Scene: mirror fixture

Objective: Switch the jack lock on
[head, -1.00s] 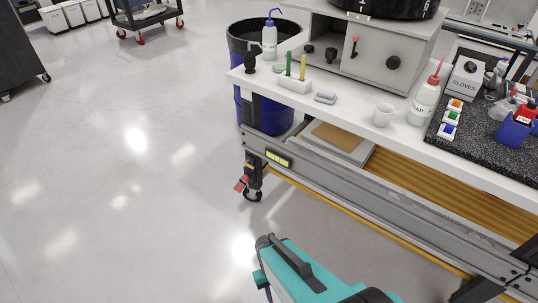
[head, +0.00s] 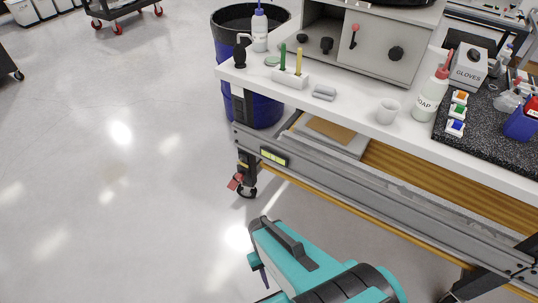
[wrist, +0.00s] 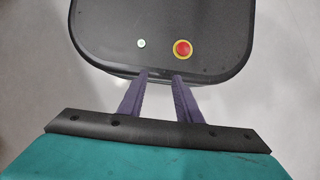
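No part in view is labelled as the jack lock. A grey cabinet (head: 366,62) on the white bench carries a small lever with a red tip (head: 355,30) and black knobs (head: 396,53) on its front. The red-tipped lever stands nearly upright, tilted slightly. A red pedal-like part (head: 235,181) sits at the bench's near-left caster. I cannot tell which of these is the lock. My gripper (wrist: 161,75) has its two purple fingers apart, with nothing between them. In the head view my teal arm is low at the bottom, in front of the bench and well away from the cabinet.
The white bench (head: 410,140) holds a soap bottle (head: 432,92), a cup (head: 388,111), a block with pens (head: 290,77) and a glove box (head: 467,66). A blue bin (head: 262,108) stands at its left end.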

